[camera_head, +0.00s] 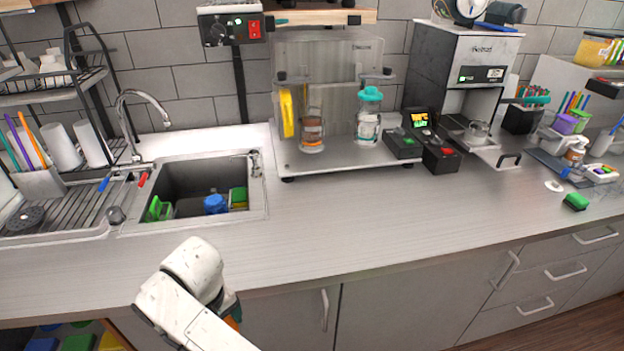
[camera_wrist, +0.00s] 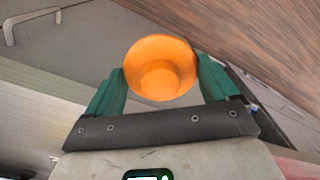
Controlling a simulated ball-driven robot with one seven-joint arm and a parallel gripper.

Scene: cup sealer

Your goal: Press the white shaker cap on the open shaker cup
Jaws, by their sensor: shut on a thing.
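My gripper (camera_wrist: 160,72) has green fingers, shut on a round orange piece (camera_wrist: 158,80) that looks like a cap or small cup, seen end-on in the wrist view. In the head view my arm hides most of the gripper low in front of the counter. A clear shaker cup (camera_head: 312,132) with brownish contents stands on the left of the metal stand; no cap shows on it, though its top is hard to make out. A clear shaker (camera_head: 368,124) with a teal cap stands to its right. I cannot clearly pick out a white shaker cap; a small white piece (camera_head: 554,186) lies on the right counter.
The metal stand (camera_head: 345,157) backs onto a clear panel, with small control boxes (camera_head: 437,155) at its right. A coffee machine (camera_head: 465,75) stands further right, a sink (camera_head: 190,188) left. The counter front (camera_head: 400,212) is clear. A green sponge (camera_head: 576,201) lies at right.

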